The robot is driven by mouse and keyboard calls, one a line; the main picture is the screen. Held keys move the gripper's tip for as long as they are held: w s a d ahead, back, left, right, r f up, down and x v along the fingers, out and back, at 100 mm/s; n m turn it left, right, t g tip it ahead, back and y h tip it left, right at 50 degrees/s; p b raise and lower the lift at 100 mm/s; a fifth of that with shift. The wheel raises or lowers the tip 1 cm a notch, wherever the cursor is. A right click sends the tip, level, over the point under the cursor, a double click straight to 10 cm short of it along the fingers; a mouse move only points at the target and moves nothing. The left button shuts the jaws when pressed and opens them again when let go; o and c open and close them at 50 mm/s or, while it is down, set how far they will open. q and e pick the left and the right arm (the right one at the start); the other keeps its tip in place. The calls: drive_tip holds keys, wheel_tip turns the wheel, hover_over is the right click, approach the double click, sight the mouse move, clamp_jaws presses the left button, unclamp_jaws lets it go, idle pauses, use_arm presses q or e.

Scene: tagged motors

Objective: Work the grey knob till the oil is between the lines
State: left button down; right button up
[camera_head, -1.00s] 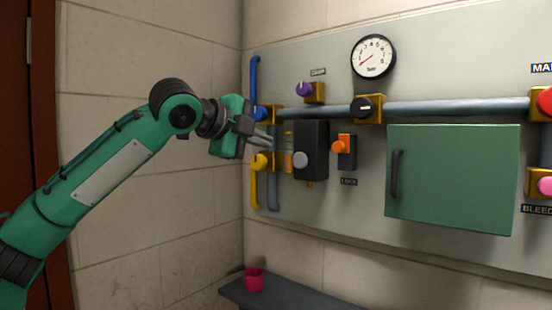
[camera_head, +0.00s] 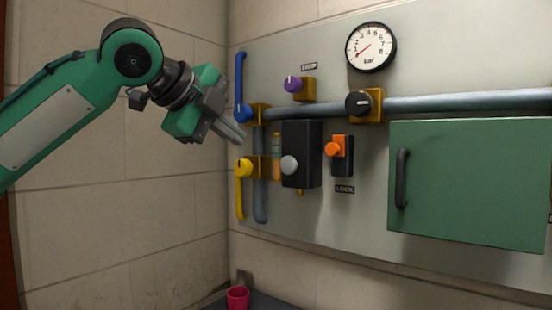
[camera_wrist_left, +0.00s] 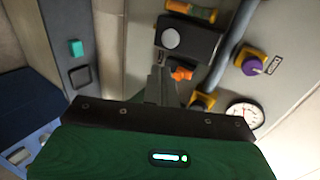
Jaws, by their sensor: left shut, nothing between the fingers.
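The grey knob (camera_head: 289,165) is a round knob on the front of a black box (camera_head: 308,150) on the wall panel. It also shows in the left wrist view (camera_wrist_left: 170,39). The oil sight glass (camera_head: 276,146) is a narrow upright tube left of the box, amber with a greenish upper part. It is partly hidden, and its lines are too small to read. My left gripper (camera_head: 239,136) is shut and empty, up and left of the grey knob in the head view and apart from it. Its fingers also show in the left wrist view (camera_wrist_left: 160,84). My right gripper is out of view.
An orange knob (camera_head: 333,149) above a LOCK label is right of the box. Blue (camera_head: 243,111) and yellow (camera_head: 243,168) lever valves are at left. A purple knob (camera_head: 292,84), black knob (camera_head: 358,103), gauge (camera_head: 371,46) and green cabinet (camera_head: 470,185) surround it. A red cup (camera_head: 237,297) stands below.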

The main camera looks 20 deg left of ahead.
use_arm(q)
drive_tip(key=p, duration=0.5)
approach(287, 166)
drive_tip(key=x, duration=0.5)
drive_tip(key=shift+a+f, duration=0.1)
drive_tip(key=shift+w+d+f, duration=0.15)
drive_tip(key=shift+w+d, duration=0.1)
drive_tip(key=shift+w, duration=0.35)
